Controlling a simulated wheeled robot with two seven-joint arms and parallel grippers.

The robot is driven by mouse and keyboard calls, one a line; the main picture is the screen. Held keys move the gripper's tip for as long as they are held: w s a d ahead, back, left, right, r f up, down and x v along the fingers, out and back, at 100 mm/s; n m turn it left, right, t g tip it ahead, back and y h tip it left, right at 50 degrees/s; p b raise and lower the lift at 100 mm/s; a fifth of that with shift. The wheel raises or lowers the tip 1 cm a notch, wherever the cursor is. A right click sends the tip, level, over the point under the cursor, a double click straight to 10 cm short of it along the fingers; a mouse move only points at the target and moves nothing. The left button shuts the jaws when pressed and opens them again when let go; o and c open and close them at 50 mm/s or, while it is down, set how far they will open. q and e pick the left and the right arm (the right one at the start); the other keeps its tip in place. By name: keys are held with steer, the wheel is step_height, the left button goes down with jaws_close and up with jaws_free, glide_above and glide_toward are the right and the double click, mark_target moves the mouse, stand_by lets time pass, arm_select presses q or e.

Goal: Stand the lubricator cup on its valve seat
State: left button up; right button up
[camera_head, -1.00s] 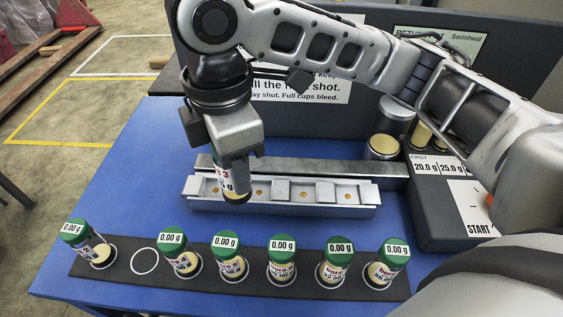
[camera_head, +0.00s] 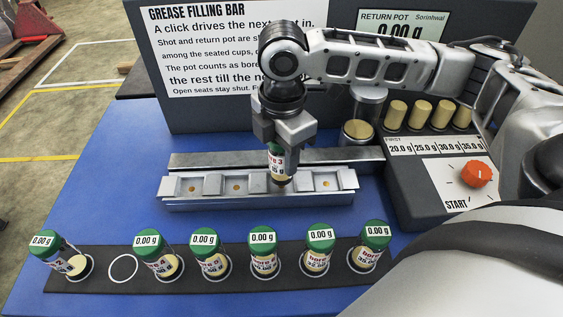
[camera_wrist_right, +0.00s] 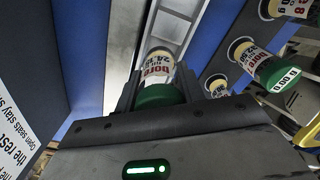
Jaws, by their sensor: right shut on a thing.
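My right gripper (camera_head: 278,145) is shut on a lubricator cup (camera_head: 281,166) with a "bore 3" label. The gripper points down and the cup hangs roughly upright, lower end down, over the third seat from the left of the metal seat bar (camera_head: 258,200). The cup hides that seat, and I cannot tell whether it touches it. Seats with small brass centres show to either side. In the right wrist view the held cup (camera_wrist_right: 157,67) has its green cap (camera_wrist_right: 160,96) between the fingers. My left gripper is not in view.
One ring (camera_head: 123,268) is empty. A dark panel with a sign (camera_head: 230,50) stands behind. A return pot (camera_head: 357,132) and a red knob (camera_head: 477,174) are at right.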

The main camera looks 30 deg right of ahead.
steer(key=shift+f, duration=1.3)
steer(key=o, duration=1)
steer(key=shift+f, duration=0.15)
steer(key=shift+o, duration=0.2)
step_height(320, 180, up, 12)
steer(key=shift+r+p, duration=0.2)
steer(key=shift+p, duration=0.5)
steer(key=shift+a, duration=0.1)
